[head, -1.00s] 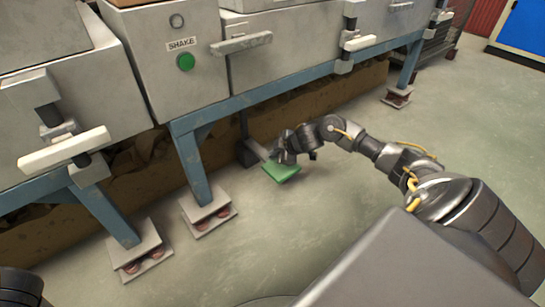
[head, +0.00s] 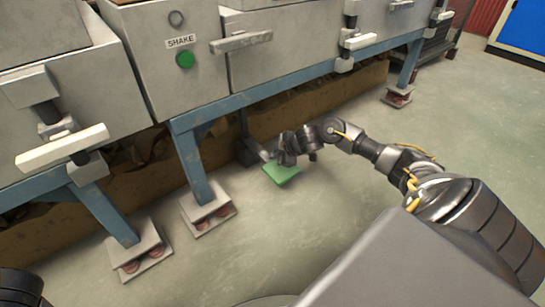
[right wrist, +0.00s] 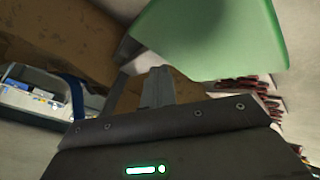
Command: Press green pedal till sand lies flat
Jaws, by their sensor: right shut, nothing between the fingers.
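The green pedal (head: 283,174) is a flat plate low over the floor, beside the foot of the machine frame. My right gripper (head: 279,159) is shut and empty, right at the pedal's far edge in the head view. I cannot tell whether it touches the plate. In the right wrist view the pedal (right wrist: 215,40) fills the upper middle, close to my grey fingers (right wrist: 155,88). No sand surface can be made out. My left gripper is out of view.
The grey machine carries a SHAKE label (head: 181,41) and a round green button (head: 185,60). Its blue frame leg (head: 193,168) stands left of the pedal on a sprung foot (head: 208,210). Open floor (head: 350,185) lies to the right and in front.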

